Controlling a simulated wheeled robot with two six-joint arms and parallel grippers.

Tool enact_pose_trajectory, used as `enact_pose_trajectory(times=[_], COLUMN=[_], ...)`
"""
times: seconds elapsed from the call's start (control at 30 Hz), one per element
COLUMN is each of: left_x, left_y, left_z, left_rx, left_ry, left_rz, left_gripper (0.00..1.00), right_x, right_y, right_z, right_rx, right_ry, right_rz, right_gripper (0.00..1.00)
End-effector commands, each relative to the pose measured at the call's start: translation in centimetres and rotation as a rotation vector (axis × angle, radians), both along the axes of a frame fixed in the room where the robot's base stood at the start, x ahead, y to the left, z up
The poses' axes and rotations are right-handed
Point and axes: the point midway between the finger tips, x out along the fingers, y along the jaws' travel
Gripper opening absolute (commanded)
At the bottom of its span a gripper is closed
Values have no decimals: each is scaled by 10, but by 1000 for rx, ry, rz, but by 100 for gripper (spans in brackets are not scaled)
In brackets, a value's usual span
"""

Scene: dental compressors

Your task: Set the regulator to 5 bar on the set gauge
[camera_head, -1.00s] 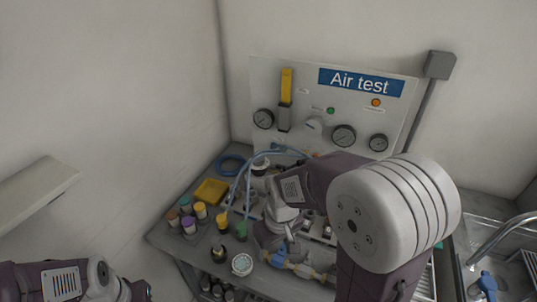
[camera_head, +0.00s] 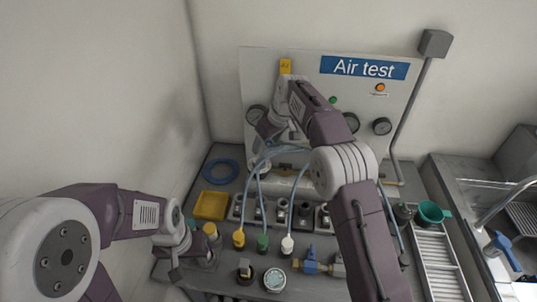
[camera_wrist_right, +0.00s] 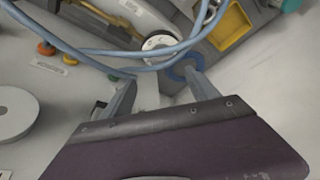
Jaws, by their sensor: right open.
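The air test panel (camera_head: 310,62) stands against the wall. A gauge (camera_head: 256,117) at its left is partly covered by my right arm; another gauge (camera_head: 351,122) and a gauge (camera_head: 382,126) are to the right. I cannot read their needles or tell which is the set gauge. The regulator knob is hidden behind my right arm in the head view. My right gripper (camera_head: 268,132) is in front of the panel's left part; in the right wrist view (camera_wrist_right: 160,78) its fingers are apart with nothing held. My left gripper (camera_head: 177,270) is low at the left, its jaws unclear.
A yellow tray (camera_head: 211,206) and a blue ring (camera_head: 220,171) lie at the bench's left. Blue hoses (camera_head: 284,196) loop below the panel to several fittings. A green funnel (camera_head: 432,213) and a sink (camera_head: 480,190) are at the right.

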Motion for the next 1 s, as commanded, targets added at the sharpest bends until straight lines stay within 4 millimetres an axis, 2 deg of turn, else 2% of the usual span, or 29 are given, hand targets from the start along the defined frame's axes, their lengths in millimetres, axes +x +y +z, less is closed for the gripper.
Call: enact_pose_trajectory(times=[0.27, 0.5, 0.67, 1.0], left_x=[0, 0, 0, 0], left_y=[0, 0, 0, 0], left_z=[0, 1, 3, 3], left_rx=[0, 0, 0, 0], left_ry=[0, 0, 0, 0], left_rz=[0, 0, 0, 0], left_gripper=[36, 36, 36, 36], right_x=[1, 15, 22, 25], right_y=[8, 19, 24, 26], right_z=[-17, -62, -83, -89], right_rx=[-2, -3, -3, -2], right_ry=[12, 13, 12, 8], right_rz=[10, 9, 9, 8], right_gripper=[69, 69, 69, 69])
